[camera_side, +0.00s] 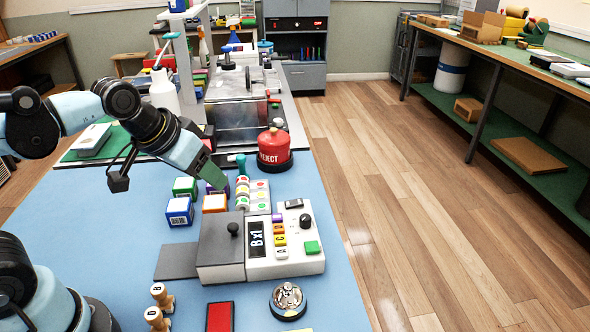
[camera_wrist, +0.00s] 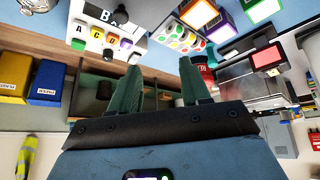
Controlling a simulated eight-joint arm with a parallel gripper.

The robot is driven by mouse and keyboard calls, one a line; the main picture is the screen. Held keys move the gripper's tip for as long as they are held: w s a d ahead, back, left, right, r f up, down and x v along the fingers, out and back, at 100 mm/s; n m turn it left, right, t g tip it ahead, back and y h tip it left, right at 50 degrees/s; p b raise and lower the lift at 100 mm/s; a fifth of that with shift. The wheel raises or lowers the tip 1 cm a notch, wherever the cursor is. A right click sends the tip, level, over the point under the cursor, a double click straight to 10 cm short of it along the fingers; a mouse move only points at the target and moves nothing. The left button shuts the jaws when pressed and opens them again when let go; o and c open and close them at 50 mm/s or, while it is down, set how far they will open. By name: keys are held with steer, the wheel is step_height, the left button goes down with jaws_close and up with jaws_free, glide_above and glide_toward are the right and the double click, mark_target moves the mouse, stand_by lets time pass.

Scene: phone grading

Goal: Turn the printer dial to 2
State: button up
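The printer (camera_side: 285,262) is a white and grey box on the blue table. Its black display (camera_side: 257,239) reads "B x1". Coloured letter keys and a green button sit beside the display. A small black dial (camera_side: 305,221) is at the panel's right; a black knob shows near the keys in the wrist view (camera_wrist: 108,54). The dial's marks are too small to read. My gripper (camera_side: 218,182) is above the coloured cubes, behind and left of the printer, apart from the dial. In the wrist view its green fingers (camera_wrist: 160,82) are spread with nothing between them.
Coloured cubes (camera_side: 180,211) and a tray of coloured dots (camera_side: 259,194) stand behind the printer. A red REJECT bin (camera_side: 274,150) is farther back. Stamps (camera_side: 158,318), a red pad (camera_side: 220,317) and a round metal piece (camera_side: 288,301) lie in front.

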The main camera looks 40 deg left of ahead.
steer(key=w+d+r+n+g, duration=0.1)
steer(key=w+d+r+g, duration=0.2)
steer(key=w+d, duration=0.25)
steer(key=n+g, duration=0.2)
steer(key=g, duration=0.1)
glide_toward(305, 216)
step_height(305, 216, down, 9)
steer(key=shift+d+r, duration=0.15)
steer(key=shift+r, duration=0.05)
jaws_close()
stand_by(0.3)
